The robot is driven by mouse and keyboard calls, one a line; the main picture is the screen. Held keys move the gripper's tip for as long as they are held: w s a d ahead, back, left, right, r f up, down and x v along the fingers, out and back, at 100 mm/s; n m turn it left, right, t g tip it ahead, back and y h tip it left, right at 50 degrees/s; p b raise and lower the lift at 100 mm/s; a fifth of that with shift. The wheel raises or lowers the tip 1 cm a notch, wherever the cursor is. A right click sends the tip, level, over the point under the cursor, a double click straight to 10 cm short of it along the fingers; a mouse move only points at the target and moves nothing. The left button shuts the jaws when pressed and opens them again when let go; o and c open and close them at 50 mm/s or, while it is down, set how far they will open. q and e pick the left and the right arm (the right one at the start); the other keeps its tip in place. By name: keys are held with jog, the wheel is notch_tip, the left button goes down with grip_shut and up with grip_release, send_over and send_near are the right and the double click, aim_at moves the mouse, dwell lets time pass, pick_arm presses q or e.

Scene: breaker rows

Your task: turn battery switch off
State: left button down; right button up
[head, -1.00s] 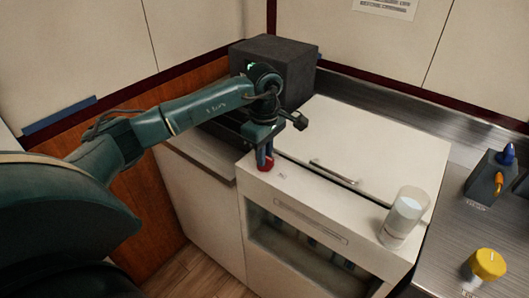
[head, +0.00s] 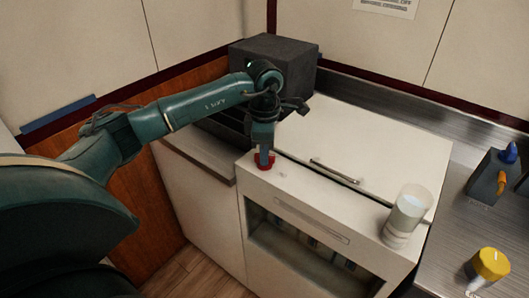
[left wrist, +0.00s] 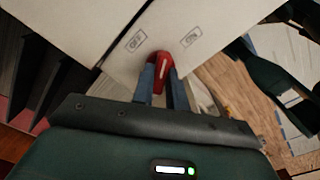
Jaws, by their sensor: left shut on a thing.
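The red battery switch (head: 267,167) sits on the front left corner of the white cabinet top. My left gripper (head: 264,158) points down at it, shut on its knob. In the left wrist view the red knob (left wrist: 160,62) lies between the two blue-grey fingers. An OFF label (left wrist: 135,40) is printed to its left and an ON label (left wrist: 190,38) to its right. The fingers hide part of the knob, so its exact setting is hard to read.
A clear cup (head: 406,213) stands at the cabinet top's right front. A dark box (head: 285,68) is behind my arm.

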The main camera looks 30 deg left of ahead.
pick_arm(q)
jog(key=n, duration=0.5)
jog(key=shift+n, duration=0.3)
jog(key=n, duration=0.5)
jog(key=shift+n, duration=0.3)
jog(key=c, duration=1.4)
grip_release()
notch_tip(320, 180, up, 13)
jog(key=shift+r+b, duration=0.15)
jog(key=shift+b, duration=0.3)
